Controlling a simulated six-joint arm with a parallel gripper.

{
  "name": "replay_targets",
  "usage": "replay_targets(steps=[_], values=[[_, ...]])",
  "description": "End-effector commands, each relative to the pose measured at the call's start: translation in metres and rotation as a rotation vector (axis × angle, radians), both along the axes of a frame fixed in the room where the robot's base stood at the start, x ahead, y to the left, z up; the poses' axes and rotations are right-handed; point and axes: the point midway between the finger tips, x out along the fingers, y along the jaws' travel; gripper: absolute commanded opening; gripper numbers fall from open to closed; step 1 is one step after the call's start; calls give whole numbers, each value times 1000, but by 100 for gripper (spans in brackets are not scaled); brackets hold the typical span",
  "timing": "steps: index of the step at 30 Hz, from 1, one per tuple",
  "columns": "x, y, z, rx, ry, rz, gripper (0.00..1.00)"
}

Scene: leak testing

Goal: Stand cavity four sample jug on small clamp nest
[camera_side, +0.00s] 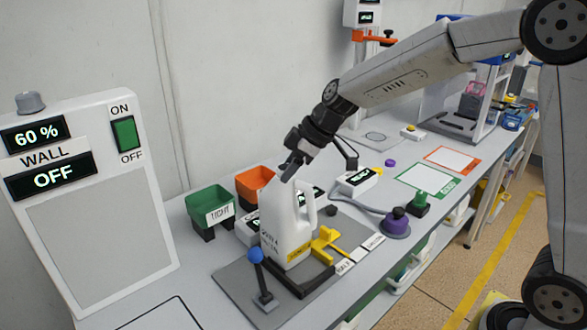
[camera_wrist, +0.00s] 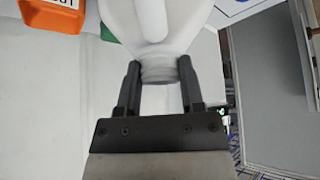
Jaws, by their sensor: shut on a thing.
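A white jug (camera_side: 285,225) with a side handle and a yellow label low on its body stands upright, its base at a dark clamp nest (camera_side: 308,284) with a yellow clamp (camera_side: 325,243) on its right. Whether the base is fully seated cannot be told. My gripper (camera_side: 292,168) is at the top of the jug. In the wrist view my gripper (camera_wrist: 160,80) is shut on the neck of the jug (camera_wrist: 158,30), one finger on each side. The cavity number on the jug is too small to read.
A blue-knobbed post (camera_side: 257,262) stands just in front of the jug. A green bin (camera_side: 211,209) marked TIGHT and an orange bin (camera_side: 252,184) are behind it. A purple knob (camera_side: 397,222) and green button (camera_side: 420,203) lie to the right. A control box (camera_side: 85,200) stands left.

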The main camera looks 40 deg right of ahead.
Motion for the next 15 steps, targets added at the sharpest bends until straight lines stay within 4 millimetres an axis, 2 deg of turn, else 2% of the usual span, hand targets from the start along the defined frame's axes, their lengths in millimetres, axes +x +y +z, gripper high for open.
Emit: replay_targets(steps=[15], values=[[0,0,-7,0,0,0,6]])
